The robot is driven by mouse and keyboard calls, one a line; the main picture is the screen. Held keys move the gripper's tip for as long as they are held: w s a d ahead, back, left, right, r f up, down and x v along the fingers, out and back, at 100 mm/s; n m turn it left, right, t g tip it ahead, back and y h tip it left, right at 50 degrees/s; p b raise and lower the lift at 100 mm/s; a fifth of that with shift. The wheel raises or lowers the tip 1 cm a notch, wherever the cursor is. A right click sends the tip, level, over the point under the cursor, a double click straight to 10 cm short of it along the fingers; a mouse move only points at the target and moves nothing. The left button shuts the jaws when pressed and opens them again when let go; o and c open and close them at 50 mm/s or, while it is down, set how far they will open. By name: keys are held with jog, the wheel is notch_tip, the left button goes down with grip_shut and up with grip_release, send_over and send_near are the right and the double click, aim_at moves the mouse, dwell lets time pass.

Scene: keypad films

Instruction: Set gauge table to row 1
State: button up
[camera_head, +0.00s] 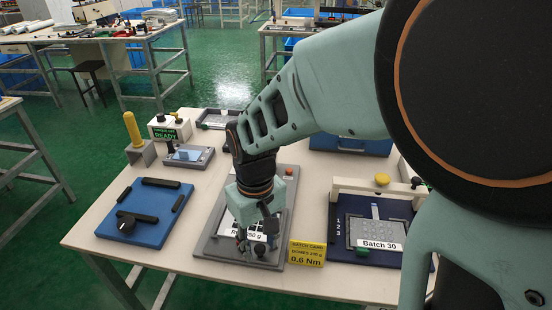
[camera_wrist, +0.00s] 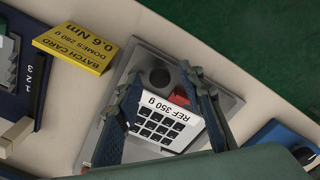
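The gauge table appears to be the dark blue fixture (camera_head: 340,262) at right in the head view, with row numbers 1, 2 and 3 on its left edge. A grey keypad plate (camera_head: 372,230) labelled "Batch 30" lies on it, with a green knob (camera_head: 362,251) near its lower left. I cannot tell which row is set. In the wrist view only the fixture's edge (camera_wrist: 38,85) shows at left. My gripper (camera_head: 257,240) is left of it, over a grey tray (camera_head: 211,246). Its fingers (camera_wrist: 160,88) are apart around the "REF 350 g" keypad (camera_wrist: 160,128); contact is unclear.
A yellow batch card (camera_head: 307,254) reading 0.6 Nm stands between tray and fixture. A cream bar with a yellow knob (camera_head: 382,179) spans the fixture's back. A blue board (camera_head: 146,214) lies at left; a "READY" box (camera_head: 169,130) and yellow-handled tool (camera_head: 133,130) stand behind.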

jog(key=shift+c, duration=0.2)
grip_shut()
jog(key=w, duration=0.3)
jog(key=w+p, duration=0.1)
jog(key=w, duration=0.3)
jog(key=shift+w+d+r, duration=0.1)
jog(key=shift+d, duration=0.1)
jog(key=shift+o, duration=0.2)
grip_release()
